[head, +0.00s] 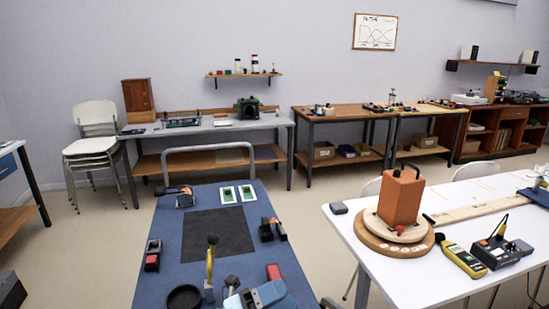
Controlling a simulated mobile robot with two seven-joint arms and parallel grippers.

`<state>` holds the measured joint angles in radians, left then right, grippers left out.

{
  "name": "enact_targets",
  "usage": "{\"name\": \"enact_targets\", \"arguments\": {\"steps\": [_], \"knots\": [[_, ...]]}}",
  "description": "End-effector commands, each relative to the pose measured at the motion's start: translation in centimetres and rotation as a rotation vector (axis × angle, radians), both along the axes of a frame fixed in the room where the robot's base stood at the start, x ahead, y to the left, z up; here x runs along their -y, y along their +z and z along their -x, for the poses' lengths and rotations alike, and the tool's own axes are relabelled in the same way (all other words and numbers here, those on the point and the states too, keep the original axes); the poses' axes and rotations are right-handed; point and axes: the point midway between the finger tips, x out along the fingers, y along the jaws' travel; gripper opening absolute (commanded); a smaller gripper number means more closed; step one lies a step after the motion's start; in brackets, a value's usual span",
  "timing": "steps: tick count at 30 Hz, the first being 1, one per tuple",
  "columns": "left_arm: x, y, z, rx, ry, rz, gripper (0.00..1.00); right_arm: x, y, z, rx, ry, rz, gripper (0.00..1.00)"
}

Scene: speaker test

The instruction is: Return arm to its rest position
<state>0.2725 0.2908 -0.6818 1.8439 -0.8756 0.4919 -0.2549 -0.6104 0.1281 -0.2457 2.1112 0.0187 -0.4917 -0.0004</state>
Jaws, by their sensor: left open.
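A dark grey boxy shape at the lower left corner appears to be my left gripper (12,289). It is cut off by the picture edge, with its arm out of view. It is open, and nothing shows held in it. It is left of the blue bench (170,222) and apart from it. My right gripper is not in view.
The blue bench carries a black mat (217,234), green boards (238,194), a black dish (184,298) and small tools. A white table (375,279) at right holds an orange block (400,197) and a yellow meter (464,259). Open floor lies left of the bench.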

Motion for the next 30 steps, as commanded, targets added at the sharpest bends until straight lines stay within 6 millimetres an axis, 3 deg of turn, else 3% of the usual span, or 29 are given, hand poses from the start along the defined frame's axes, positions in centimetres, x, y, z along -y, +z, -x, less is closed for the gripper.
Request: {"name": "enact_targets", "arguments": {"steps": [5, 11, 15, 21, 27, 30], "knots": [[-4.3, -3.8, 0.3, -0.412, 0.184, 0.236, 0.58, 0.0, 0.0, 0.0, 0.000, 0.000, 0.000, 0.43], [-9.9, -10.6, 2.2, -0.885, 0.391, 0.463, 0.58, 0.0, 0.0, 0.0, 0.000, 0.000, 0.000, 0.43], [-13.6, -16.1, 5.4, -1.208, 0.530, 0.599, 0.58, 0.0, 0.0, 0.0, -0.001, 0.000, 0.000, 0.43], [-17.2, -22.2, 11.1, -1.571, 0.680, 0.739, 0.58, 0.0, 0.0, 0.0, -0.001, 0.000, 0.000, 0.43], [-19.5, -26.4, 17.3, -1.861, 0.799, 0.839, 0.58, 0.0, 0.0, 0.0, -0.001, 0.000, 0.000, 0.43], [-19.6, -23.7, 17.1, -1.856, 0.797, 0.838, 0.58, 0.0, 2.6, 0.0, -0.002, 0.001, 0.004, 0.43]]}}
